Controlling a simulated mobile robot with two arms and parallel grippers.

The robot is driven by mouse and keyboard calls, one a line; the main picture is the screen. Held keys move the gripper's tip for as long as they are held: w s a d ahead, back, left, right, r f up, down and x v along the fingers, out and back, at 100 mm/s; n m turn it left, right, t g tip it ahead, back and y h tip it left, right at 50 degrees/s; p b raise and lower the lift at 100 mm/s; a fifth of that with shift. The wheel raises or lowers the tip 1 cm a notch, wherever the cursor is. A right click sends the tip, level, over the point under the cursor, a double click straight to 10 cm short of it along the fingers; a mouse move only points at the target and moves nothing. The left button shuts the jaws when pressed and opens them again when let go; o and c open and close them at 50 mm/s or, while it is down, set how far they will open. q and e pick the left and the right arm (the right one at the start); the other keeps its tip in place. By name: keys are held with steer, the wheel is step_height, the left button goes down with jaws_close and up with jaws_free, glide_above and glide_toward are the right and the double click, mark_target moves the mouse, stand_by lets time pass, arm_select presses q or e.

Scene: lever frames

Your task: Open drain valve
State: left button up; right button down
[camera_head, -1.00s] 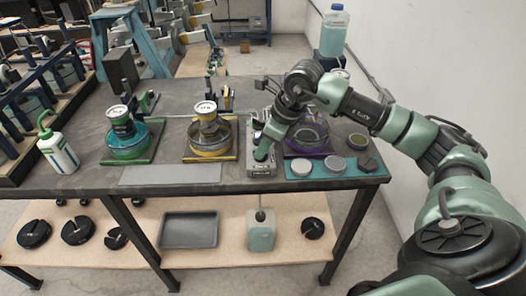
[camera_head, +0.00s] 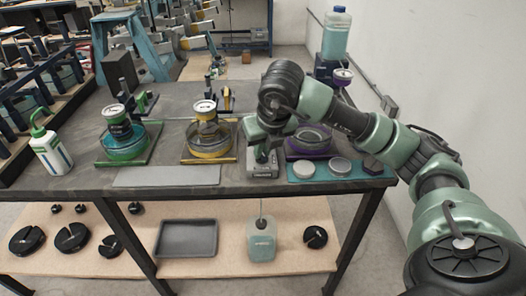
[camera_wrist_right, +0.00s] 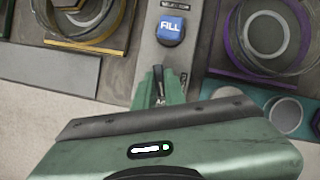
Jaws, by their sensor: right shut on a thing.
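A narrow grey valve panel (camera_head: 263,172) stands at the front of the bench, between the yellow and purple dishes. My right gripper (camera_head: 263,155) is over it, pointing down. In the right wrist view a blue FILL block (camera_wrist_right: 170,30) sits on the panel beyond my fingers. My right gripper (camera_wrist_right: 163,88) is shut on a small dark valve handle (camera_wrist_right: 158,86) nearer the panel's front end. The fingers hide most of this handle, and no drain label can be read. My left gripper is not in view.
A yellow-based glass dish (camera_head: 208,141) stands left of the panel and a purple-based one (camera_head: 310,143) right of it. A teal tray (camera_head: 355,172) with grey discs is at the front right. A teal jug (camera_head: 261,240) stands on the shelf below.

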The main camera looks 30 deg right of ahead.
steer(key=shift+w+r+m, duration=0.1)
steer(key=shift+r+m, duration=0.1)
steer(key=shift+m, duration=0.4)
steer(key=c, duration=1.5)
jaws_free()
steer(key=shift+c, duration=0.2)
steer(key=shift+o, duration=0.3)
steer(key=shift+f, duration=0.1)
steer(key=v, duration=0.8)
steer(key=shift+a+b, duration=0.15)
steer(key=shift+b, duration=0.2)
